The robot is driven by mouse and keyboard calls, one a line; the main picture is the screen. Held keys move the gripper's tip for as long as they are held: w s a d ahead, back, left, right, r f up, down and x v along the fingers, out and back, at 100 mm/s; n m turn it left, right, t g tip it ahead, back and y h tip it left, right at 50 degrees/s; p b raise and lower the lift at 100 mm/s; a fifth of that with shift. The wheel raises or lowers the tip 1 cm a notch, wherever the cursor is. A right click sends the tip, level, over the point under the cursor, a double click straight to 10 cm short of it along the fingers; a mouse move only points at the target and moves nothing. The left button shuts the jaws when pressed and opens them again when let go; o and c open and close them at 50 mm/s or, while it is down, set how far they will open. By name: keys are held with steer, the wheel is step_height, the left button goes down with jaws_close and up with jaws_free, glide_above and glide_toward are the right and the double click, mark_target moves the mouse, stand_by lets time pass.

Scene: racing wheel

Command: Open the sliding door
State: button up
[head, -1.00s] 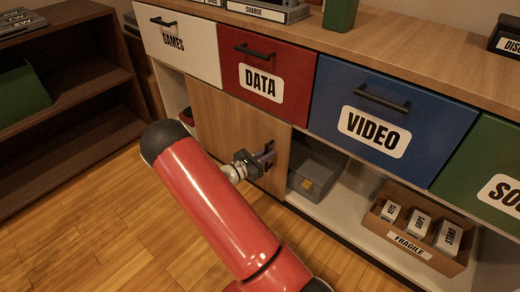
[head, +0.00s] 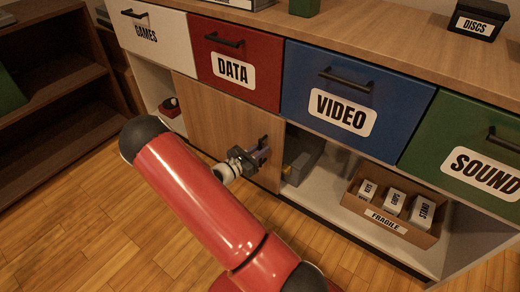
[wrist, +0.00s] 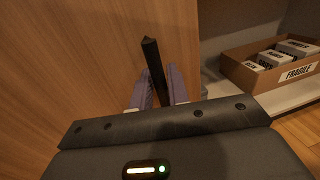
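The sliding door (head: 215,115) is a plain wooden panel in the lower part of the cabinet, below the DATA drawer. Open shelf space shows on both sides of it. Its black upright handle (wrist: 152,65) is near the door's right edge. My gripper (head: 257,155) is at this handle. In the wrist view, the purple fingers (wrist: 160,88) stand on either side of the bar and appear closed on it. The lower part of the handle is hidden by the gripper, and my red arm covers the door's lower left in the head view.
Right of the door are a grey box (head: 303,160) and a cardboard FRAGILE tray (head: 390,228) holding several small boxes. A dark red item (head: 170,106) sits in the left opening. Drawers run above. A dark shelf (head: 55,90) stands at left; wooden floor lies in front.

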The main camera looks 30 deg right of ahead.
steer(key=s+a, duration=0.1)
steer(key=a, duration=0.6)
steer(key=shift+a, duration=0.35)
steer(key=shift+s, duration=0.1)
steer(key=s+a+r+m+t+y+p, duration=0.1)
steer(key=s+a+r+m+y, duration=0.4)
steer(key=r, duration=0.4)
steer(key=s+a+r+m+t+y+p, duration=0.1)
steer(key=s+a+r+m+y, duration=0.4)
steer(key=s+r+m+y, duration=0.2)
steer(key=s+a+r+m+y+p, duration=0.1)
steer(key=s+a+r+m+y, duration=0.4)
steer(key=r, duration=0.8)
steer(key=s+m, duration=0.2)
steer(key=s, duration=0.2)
steer(key=shift+s+a+r+m+t+y, duration=0.2)
steer(key=shift+s+m+t+y, duration=0.1)
steer(key=shift+m+t+y, duration=0.1)
